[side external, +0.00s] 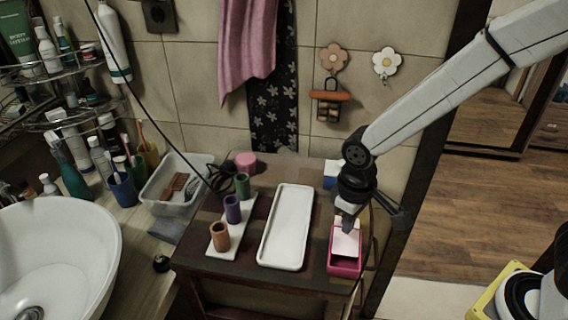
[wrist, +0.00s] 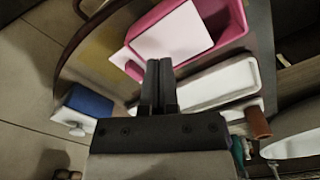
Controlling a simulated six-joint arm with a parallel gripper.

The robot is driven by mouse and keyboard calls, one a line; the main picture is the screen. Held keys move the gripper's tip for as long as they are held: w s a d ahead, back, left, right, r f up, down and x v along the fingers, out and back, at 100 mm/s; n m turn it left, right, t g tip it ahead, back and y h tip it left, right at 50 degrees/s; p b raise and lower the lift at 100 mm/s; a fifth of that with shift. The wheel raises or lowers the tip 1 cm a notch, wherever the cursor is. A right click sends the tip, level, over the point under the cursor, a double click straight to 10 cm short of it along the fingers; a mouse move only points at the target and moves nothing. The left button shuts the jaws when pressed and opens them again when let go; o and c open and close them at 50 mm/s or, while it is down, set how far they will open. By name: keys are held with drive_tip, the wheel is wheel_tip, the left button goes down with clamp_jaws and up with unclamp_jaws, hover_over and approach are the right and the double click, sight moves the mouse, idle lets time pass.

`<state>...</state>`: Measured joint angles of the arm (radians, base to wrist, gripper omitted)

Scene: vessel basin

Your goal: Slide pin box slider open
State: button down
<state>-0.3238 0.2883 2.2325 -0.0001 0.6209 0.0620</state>
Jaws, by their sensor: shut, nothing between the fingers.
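The pin box (side external: 344,266) is a pink box at the front right of the dark wooden stand; it also shows at the top of the wrist view (wrist: 236,22). Its pale pink slider (side external: 346,241) covers the back part, and the open pink inside shows at the front. In the wrist view the flat slider (wrist: 172,36) lies across the box, with part of the inside bare to its right. My gripper (side external: 348,226) is shut and empty, with its fingertips at the slider's back end. In the wrist view the fingertips (wrist: 158,66) overlap the slider's near edge; contact is unclear.
A white tray (side external: 287,228) lies left of the box. Several coloured cups on a white rack (side external: 223,244) stand further left. A blue and white box (side external: 331,171) sits behind my gripper, near the tiled wall. The stand's right edge is close to the pin box.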

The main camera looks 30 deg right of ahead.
drive_tip(key=shift+r, duration=2.75)
drive_tip(key=s+d+f+m+t, duration=0.1)
drive_tip(key=s+d+f, duration=0.1)
drive_tip(key=d, duration=0.3)
drive_tip(key=s+d+f+m+t, duration=0.1)
drive_tip(key=s+d+m, duration=0.1)
drive_tip(key=d, duration=0.3)
drive_tip(key=shift+d+f+t, duration=0.3)
drive_tip(key=shift+d+f, duration=0.1)
